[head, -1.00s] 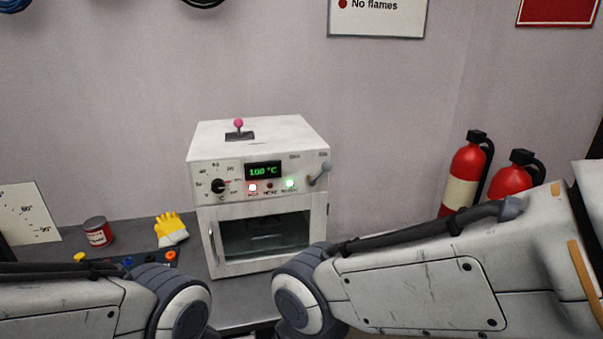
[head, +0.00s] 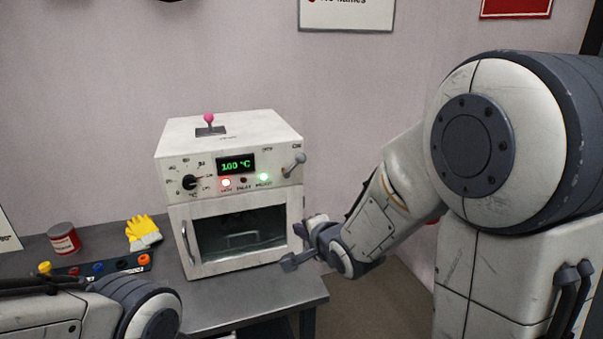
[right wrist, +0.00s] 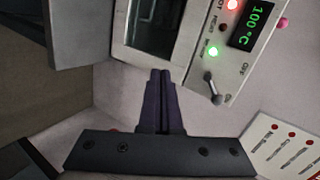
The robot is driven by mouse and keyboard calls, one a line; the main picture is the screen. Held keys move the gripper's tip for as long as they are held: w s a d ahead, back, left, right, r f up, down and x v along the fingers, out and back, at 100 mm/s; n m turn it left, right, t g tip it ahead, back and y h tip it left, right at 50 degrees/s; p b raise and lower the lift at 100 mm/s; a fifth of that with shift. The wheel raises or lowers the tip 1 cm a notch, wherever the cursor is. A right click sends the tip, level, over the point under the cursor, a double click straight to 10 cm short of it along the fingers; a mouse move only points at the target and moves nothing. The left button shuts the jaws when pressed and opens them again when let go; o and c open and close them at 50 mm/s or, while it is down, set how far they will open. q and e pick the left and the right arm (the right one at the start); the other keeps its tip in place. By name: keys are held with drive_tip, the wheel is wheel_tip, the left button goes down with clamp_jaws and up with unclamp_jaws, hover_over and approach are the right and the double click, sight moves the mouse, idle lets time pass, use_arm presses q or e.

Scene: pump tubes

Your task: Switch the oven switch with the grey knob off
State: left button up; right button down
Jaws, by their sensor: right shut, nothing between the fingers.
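The white oven (head: 228,190) stands on the grey table. Its switch with the grey knob (head: 300,158) sits at the upper right of the front panel, the lever tilted up and right toward the ON label. The knob also shows in the right wrist view (right wrist: 217,99).
The oven display (head: 236,163) reads 100 °C, with a red and a green light lit. A black dial (head: 189,182) and a pink-topped joystick (head: 209,119) are on the oven.

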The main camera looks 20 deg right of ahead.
drive_tip(key=w+d+r+m+t, duration=0.2)
drive_tip(key=d+r+m+t, duration=0.3)
drive_tip(key=d+m, duration=0.5)
drive_tip(key=shift+d+r+t+h+b, duration=0.2)
drive_tip(key=shift+t+h+b, duration=0.1)
drive_tip(key=shift+t+b, duration=0.1)
drive_tip(key=shift+w, duration=0.15)
drive_tip(key=p, duration=0.3)
approach(301, 158)
drive_tip(key=w+d+f, duration=0.3)
drive_tip(key=w+d, duration=0.1)
drive_tip(key=w+a, duration=0.1)
drive_tip(key=w+a+r, duration=0.1)
drive_tip(key=w, duration=0.1)
drive_tip(key=shift+a+r+p, duration=0.1)
drive_tip(key=shift+a+p, duration=0.1)
drive_tip(key=shift+p, duration=0.2)
drive_tip(key=shift+a, duration=0.15)
